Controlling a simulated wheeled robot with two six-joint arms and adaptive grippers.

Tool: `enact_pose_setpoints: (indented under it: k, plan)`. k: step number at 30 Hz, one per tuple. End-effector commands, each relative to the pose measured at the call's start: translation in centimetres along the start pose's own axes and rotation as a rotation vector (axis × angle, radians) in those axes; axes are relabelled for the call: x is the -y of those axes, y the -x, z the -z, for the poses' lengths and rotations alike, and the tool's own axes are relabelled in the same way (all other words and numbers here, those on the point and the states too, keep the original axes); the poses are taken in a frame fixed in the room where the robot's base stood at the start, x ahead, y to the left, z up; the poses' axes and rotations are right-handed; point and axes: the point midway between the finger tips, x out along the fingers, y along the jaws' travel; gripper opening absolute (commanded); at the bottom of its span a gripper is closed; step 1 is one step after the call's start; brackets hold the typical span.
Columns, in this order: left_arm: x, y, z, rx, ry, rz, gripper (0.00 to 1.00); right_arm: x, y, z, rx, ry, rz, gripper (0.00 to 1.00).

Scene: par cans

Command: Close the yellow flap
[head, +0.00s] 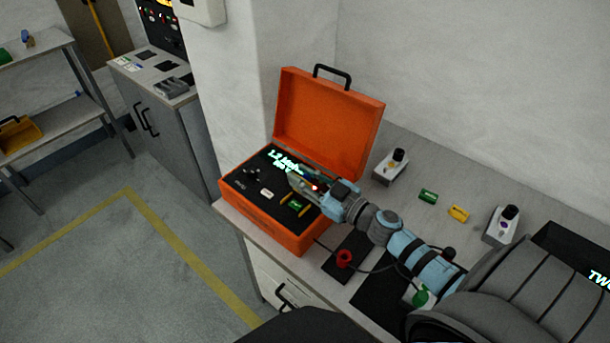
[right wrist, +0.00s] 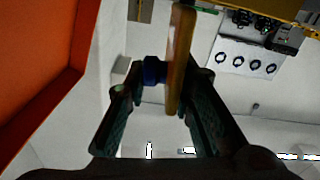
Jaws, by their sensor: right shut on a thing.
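The open orange case (head: 262,218) stands on the bench, with its lid (head: 328,122) raised. My right gripper (head: 299,182) is over the case's black panel (head: 245,181). In the right wrist view, the yellow flap (right wrist: 179,60) stands nearly edge-on between the fingers of my right gripper (right wrist: 160,85). A blue knob (right wrist: 153,70) is on the flap's left side, towards the left finger. The gripper is shut on the flap. In the head view I cannot make out the flap clearly behind the gripper. My left gripper is not in view.
Yellow strips (head: 307,210) flank a green piece (head: 295,205) on the panel. Right of the case lie a green block (head: 428,196), a yellow block (head: 459,213) and small boxes (head: 390,168). A red button (head: 344,258) stands in front. The raised lid bounds the back.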

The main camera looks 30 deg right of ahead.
Motion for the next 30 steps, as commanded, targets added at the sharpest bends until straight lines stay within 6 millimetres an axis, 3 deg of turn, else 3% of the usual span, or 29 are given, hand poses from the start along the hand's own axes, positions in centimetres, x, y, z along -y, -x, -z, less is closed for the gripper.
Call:
enact_pose_setpoints:
  k: [17, 30]
  plan:
    - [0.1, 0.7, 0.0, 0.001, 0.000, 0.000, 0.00, 0.5, 0.0, 0.1, 0.004, 0.088, -0.002, 0.00]
    - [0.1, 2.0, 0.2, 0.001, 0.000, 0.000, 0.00, 2.4, 0.0, 0.1, 0.004, 0.392, -0.003, 0.00]
